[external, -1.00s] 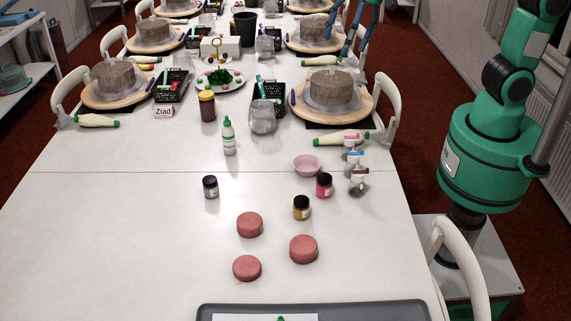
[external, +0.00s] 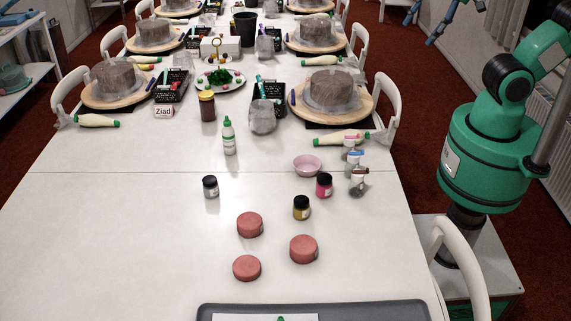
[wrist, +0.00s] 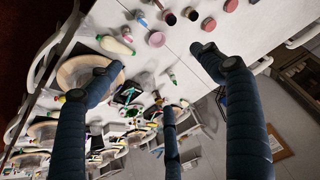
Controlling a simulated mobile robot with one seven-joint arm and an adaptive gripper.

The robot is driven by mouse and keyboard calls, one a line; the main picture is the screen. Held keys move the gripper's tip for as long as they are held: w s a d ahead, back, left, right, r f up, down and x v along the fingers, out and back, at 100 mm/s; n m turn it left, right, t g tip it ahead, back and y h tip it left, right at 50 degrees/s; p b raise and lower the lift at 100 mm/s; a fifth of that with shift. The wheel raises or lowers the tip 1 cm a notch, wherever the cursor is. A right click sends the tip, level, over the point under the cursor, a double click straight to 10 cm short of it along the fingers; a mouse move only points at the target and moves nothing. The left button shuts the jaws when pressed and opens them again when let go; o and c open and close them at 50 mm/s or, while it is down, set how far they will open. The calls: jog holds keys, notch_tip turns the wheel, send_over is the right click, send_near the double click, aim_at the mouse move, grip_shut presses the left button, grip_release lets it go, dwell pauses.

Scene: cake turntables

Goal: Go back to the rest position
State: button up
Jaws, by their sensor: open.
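My gripper (external: 438,18) shows at the top right edge of the external view, only partly in frame, with its blue fingers apart. It hangs high, beyond the right side of the long white table (external: 90,215). In the wrist view my gripper (wrist: 158,72) is open, its dark blue fingers spread wide with nothing between them. The table and its items lie well beyond the fingertips. My green arm rises at the right of the external view; its upper part is cut off.
Cake turntables (external: 327,105) line both table sides. Pink discs (external: 303,249), small jars (external: 301,208), a pink bowl (external: 307,165) and a white bottle (external: 229,135) stand nearer. A grey tray (external: 365,311) lies at the front edge. White chairs (external: 388,100) flank the table; its front left is clear.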

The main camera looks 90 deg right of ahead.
jog(key=shift+s+d+f, duration=0.1)
jog(key=shift+s+f, duration=0.15)
jog(key=shift+s, duration=0.35)
jog(key=shift+o, duration=0.6)
dwell(0.9)
jog(key=w+a+f+m+g+b, duration=0.1)
jog(key=w+a+f, duration=0.2)
jog(key=w+a, duration=0.35)
jog(key=w+a+f+m+g, duration=0.1)
jog(key=w+a+f, duration=0.2)
jog(key=w, duration=0.7)
jog(key=w+a+f+m+g+b, duration=0.1)
jog(key=w+a+f, duration=0.25)
jog(key=w, duration=0.45)
jog(key=w+a+f+g, duration=0.1)
jog(key=w+a+f, duration=0.2)
jog(key=a+f, duration=0.3)
jog(key=w+a+f+m+b, duration=0.1)
jog(key=w+a+f, duration=0.3)
jog(key=a+f, duration=0.3)
jog(key=w+a+f+m+g, duration=0.1)
jog(key=w+a+f, duration=0.3)
jog(key=f, duration=1.1)
jog(key=a, duration=0.3)
jog(key=shift+w+a+g, duration=0.15)
jog(key=shift+w+g, duration=0.05)
jog(key=shift+g, duration=0.1)
